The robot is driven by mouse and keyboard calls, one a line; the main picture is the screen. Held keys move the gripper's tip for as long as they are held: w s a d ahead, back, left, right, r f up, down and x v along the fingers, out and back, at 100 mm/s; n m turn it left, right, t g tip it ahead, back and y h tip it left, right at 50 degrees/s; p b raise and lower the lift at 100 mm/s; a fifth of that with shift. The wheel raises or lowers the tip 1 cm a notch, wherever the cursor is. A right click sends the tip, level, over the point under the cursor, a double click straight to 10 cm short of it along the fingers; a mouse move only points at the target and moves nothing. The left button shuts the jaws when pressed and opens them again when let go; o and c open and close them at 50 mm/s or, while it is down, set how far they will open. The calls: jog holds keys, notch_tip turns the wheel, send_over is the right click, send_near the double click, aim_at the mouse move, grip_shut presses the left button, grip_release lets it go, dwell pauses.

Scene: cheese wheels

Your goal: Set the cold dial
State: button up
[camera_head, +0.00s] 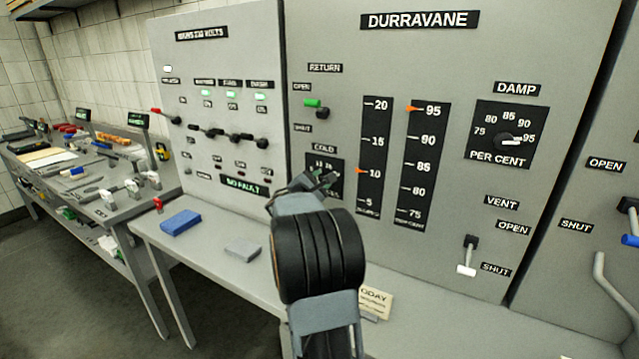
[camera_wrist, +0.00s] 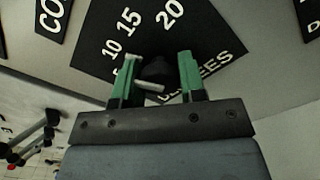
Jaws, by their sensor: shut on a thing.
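The cold dial is a black square plate (camera_head: 322,161) under a "COLD" label (camera_head: 324,147) on the grey panel, partly hidden by my gripper in the head view. In the wrist view its plate (camera_wrist: 205,38) shows the numbers 10, 15 and 20 and the word "DEGREES". The dark knob (camera_wrist: 156,69) with a pale pointer (camera_wrist: 150,87) sits between the green fingers of my gripper (camera_wrist: 159,72). My gripper is shut on the knob. The pointer's exact reading is unclear. In the head view my gripper (camera_head: 320,180) is at the dial, with my arm below it.
Two tall scales (camera_head: 375,150) (camera_head: 428,160) with orange markers stand right of the dial. A damp dial (camera_head: 507,140) and a vent lever (camera_head: 468,256) are farther right. A green-tipped return lever (camera_head: 318,107) is just above. A blue block (camera_head: 181,222) and a grey block (camera_head: 242,250) lie on the ledge.

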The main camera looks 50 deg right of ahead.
jog(key=m+b, duration=0.1)
jog(key=b, duration=0.2)
jog(key=shift+f, duration=0.35)
jog(key=m+b, duration=0.1)
jog(key=b, duration=0.2)
jog(key=shift+f, duration=0.15)
jog(key=m+b, duration=0.4)
jog(key=b, duration=0.2)
jog(key=shift+r+m+b, duration=0.35)
jog(key=shift+m+b, duration=0.45)
jog(key=shift+b, duration=0.45)
jog(key=shift+r, duration=0.1)
jog(key=o, duration=0.9)
